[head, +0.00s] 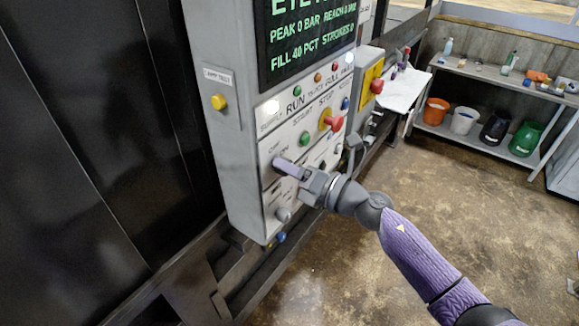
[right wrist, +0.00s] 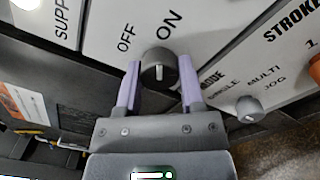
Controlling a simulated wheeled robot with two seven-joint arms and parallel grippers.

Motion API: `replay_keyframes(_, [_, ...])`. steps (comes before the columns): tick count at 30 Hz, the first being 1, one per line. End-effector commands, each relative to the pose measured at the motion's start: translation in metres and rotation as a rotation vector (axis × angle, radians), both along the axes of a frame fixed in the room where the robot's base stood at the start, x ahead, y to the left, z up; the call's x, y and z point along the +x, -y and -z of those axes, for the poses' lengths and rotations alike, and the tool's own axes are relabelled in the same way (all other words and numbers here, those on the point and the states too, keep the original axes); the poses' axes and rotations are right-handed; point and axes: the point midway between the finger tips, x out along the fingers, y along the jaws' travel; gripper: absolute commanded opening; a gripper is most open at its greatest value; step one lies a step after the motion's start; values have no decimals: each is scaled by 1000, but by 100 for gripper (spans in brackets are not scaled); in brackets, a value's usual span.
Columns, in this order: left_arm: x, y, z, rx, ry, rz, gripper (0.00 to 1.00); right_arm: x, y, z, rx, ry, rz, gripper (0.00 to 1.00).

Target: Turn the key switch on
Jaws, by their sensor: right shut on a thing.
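The key switch (right wrist: 158,62) is a dark round knob with a pale line on a white panel, with OFF and ON printed above it in the right wrist view. The pale line runs roughly upright in that view; I cannot tell surely which label it points to. My right gripper (right wrist: 160,84) has its two purple fingers on either side of the knob, shut on it. In the head view my right gripper (head: 279,163) reaches the panel's lower left part and hides the switch. My left gripper is not in view.
The control panel (head: 231,150) carries a green-lettered screen (head: 310,40), a red button (head: 336,123) and a green button (head: 304,138). A grey selector knob (right wrist: 249,111) sits close to the right of my gripper. A shelf with bins (head: 480,85) stands far right; open floor lies between.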

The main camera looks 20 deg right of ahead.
Motion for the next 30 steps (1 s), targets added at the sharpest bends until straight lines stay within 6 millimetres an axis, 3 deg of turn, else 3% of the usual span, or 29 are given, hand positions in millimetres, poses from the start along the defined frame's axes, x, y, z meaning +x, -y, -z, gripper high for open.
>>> replay_keyframes(7, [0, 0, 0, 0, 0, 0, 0, 0, 0, 0, 2, -1, 0, 0])
replay_keyframes(8, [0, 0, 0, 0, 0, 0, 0, 0, 0, 0, 2, -1, 0, 56])
replay_keyframes(12, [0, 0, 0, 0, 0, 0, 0, 0, 0, 0, 2, -1, 0, 84])
replay_keyframes(23, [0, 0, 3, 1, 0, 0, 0, -6, 6, 2, -1, -1, 2, 84])
replay_keyframes(30, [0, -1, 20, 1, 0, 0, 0, -49, 39, 8, -2, -5, 0, 84])
